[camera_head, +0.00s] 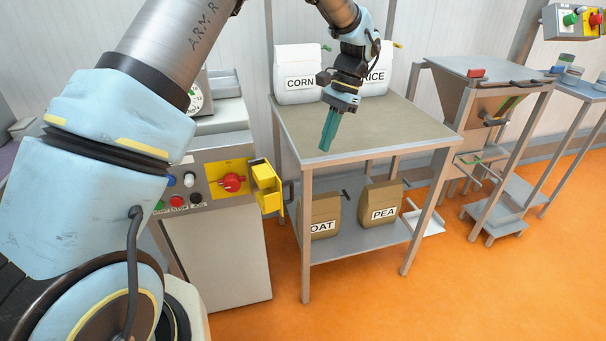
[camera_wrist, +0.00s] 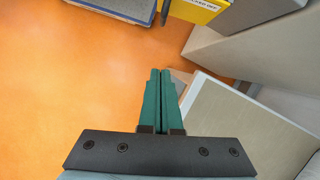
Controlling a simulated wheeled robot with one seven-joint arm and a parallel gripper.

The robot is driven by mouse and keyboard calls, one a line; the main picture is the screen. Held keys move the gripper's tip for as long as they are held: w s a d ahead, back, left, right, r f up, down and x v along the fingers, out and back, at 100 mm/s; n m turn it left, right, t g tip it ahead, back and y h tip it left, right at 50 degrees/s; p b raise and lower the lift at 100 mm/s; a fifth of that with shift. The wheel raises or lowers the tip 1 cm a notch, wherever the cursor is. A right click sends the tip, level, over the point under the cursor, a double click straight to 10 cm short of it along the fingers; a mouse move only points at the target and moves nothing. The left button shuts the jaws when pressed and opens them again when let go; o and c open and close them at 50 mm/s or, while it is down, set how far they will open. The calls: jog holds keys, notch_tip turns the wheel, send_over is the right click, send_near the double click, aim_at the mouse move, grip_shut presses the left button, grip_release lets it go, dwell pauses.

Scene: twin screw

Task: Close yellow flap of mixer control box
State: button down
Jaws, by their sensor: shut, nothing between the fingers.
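The mixer control box (camera_head: 200,167) is a grey panel at left centre in the head view, with buttons and a red knob (camera_head: 232,183) on a yellow plate. The yellow flap (camera_head: 268,188) stands swung out to the right of the plate, leaving the knob uncovered. My gripper (camera_head: 327,145) has green fingers, shut and empty, pointing down above the table's left part, to the right of and higher in the picture than the flap. In the wrist view my shut fingers (camera_wrist: 161,72) point toward a yellow labelled surface (camera_wrist: 197,8) at the top edge; I cannot tell whether it is the flap.
A hopper stand (camera_head: 490,95) is at right. Orange floor (camera_head: 480,290) is clear in front.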

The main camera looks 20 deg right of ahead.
jog(key=s+a+f+p, duration=0.1)
jog(key=a+f+p, duration=0.2)
jog(key=a+f, duration=0.4)
jog(key=shift+s+a+f+p, duration=0.2)
jog(key=shift+s+f+p, duration=0.2)
jog(key=shift+f, duration=0.5)
jog(key=shift+s+a, duration=0.1)
jog(key=shift+s, duration=0.05)
